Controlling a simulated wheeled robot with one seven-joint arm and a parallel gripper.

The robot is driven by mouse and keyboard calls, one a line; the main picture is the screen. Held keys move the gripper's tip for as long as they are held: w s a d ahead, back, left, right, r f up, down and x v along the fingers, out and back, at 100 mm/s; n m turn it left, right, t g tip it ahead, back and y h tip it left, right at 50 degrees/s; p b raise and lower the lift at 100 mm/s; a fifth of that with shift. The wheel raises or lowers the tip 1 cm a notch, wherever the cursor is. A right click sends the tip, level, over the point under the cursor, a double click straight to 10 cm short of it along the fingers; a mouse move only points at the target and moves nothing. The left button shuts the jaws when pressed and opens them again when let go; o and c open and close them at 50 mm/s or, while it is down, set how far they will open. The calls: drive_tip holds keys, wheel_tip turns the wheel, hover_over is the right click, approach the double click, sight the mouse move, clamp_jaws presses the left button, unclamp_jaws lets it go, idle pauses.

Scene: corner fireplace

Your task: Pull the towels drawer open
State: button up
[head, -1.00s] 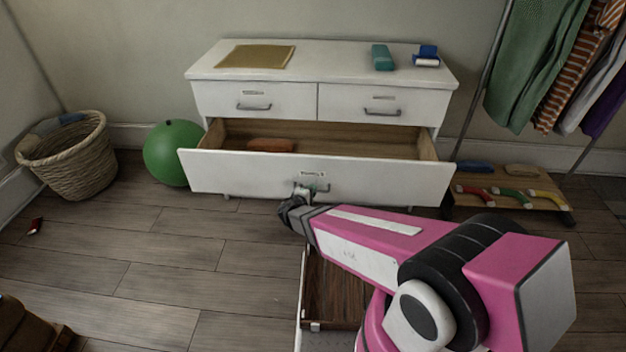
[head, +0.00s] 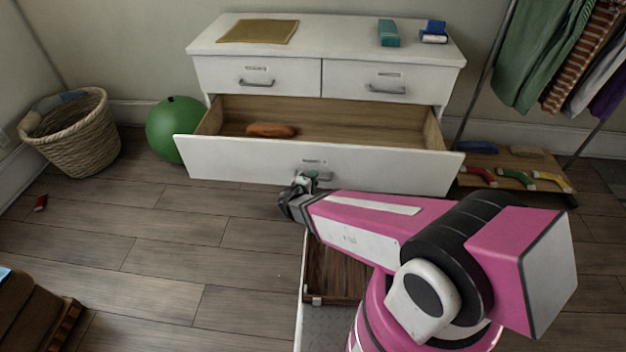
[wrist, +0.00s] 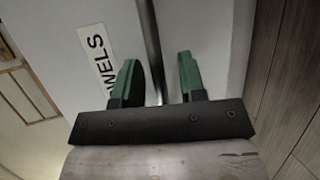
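The towels drawer (head: 230,163) is the wide bottom drawer of the white dresser, and it stands well out, showing its wooden inside. Its label (wrist: 98,58) reads "WELS" in the wrist view, the rest cut off. The dark bar handle (wrist: 152,40) runs between my gripper's two green fingers. My gripper (head: 306,180) is at the drawer front in the head view. In the wrist view the fingers (wrist: 158,80) stand apart, with a gap visible on each side of the bar. An orange-brown object (head: 270,130) lies inside the drawer.
Two shut drawers (head: 258,78) sit above. A green ball (head: 172,125) and a wicker basket (head: 75,140) stand left. A low wooden rack (head: 515,175) and a clothes rail (head: 482,75) stand right. The floor (head: 160,240) at front left is mostly clear.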

drive_tip(key=v, duration=1.1)
idle(0.3)
drive_tip(key=shift+w, duration=0.1)
idle(0.3)
drive_tip(key=w+d+r+m+g+y, duration=0.2)
drive_tip(key=d+r+m+g, duration=0.1)
drive_tip(key=d, duration=0.6)
drive_tip(key=w+d+r+m+g+y, duration=0.2)
drive_tip(key=d+r+m+g, duration=0.2)
drive_tip(key=d, duration=0.6)
drive_tip(key=w+d+r+m+g+y, duration=0.2)
drive_tip(key=w+d+r+m+g, duration=0.1)
drive_tip(key=d+m+g, duration=0.4)
drive_tip(key=d+r, duration=0.1)
drive_tip(key=d, duration=0.2)
drive_tip(key=shift+y, duration=0.3)
